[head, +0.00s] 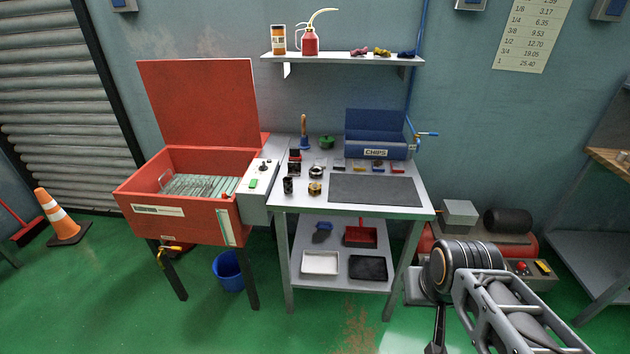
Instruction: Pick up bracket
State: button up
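I cannot single out a bracket for certain in the head view. Several small dark and metallic pieces stand on the left part of the grey bench (430,212), and a row of small coloured pieces lies in front of the blue CHIPS box (376,153); they are too small to name surely. My arm reaches in at the lower right. A dark narrow part of my gripper (437,336) shows at the bottom edge, over the floor and right of the bench. The rest of it is cut off or hidden, so its opening does not show.
A red open-lidded washer tank (222,222) stands left of the bench. A dark mat (374,189) covers the bench's front right. The lower shelf (333,284) holds a white tray (320,262), a black tray (368,268) and a red dustpan (360,236). A compressor (508,225) stands at right.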

aim_at(294, 167)
jog(key=u, duration=0.6)
jog(key=i, duration=1.85)
jog(key=u, duration=0.55)
